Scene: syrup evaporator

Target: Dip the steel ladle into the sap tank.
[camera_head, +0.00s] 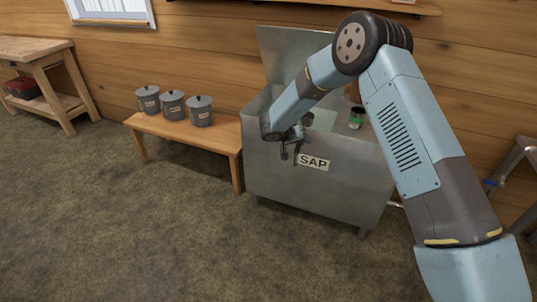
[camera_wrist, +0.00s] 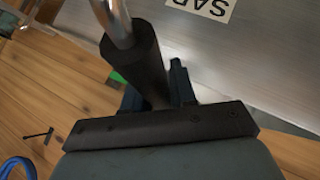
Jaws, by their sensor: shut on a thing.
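The sap tank (camera_head: 330,190) is a grey metal box with a SAP label on its front. Its lid (camera_head: 287,55) stands raised at the back, and the top is open. My gripper (camera_head: 291,145) is at the tank's upper front edge, left of the label. In the wrist view, my gripper (camera_wrist: 158,88) is shut around the dark handle of the steel ladle (camera_wrist: 130,55). A bare steel shaft (camera_wrist: 112,15) runs from the handle out of the top of that view. The ladle's bowl is not clear in either view, and I cannot tell whether it is inside the tank.
A green-and-dark can (camera_head: 356,118) stands at the tank's right side. A wooden bench (camera_head: 190,137) with three lidded grey pots (camera_head: 173,104) is left of the tank. A wooden worktable (camera_head: 45,75) stands at far left. The floor in front is clear.

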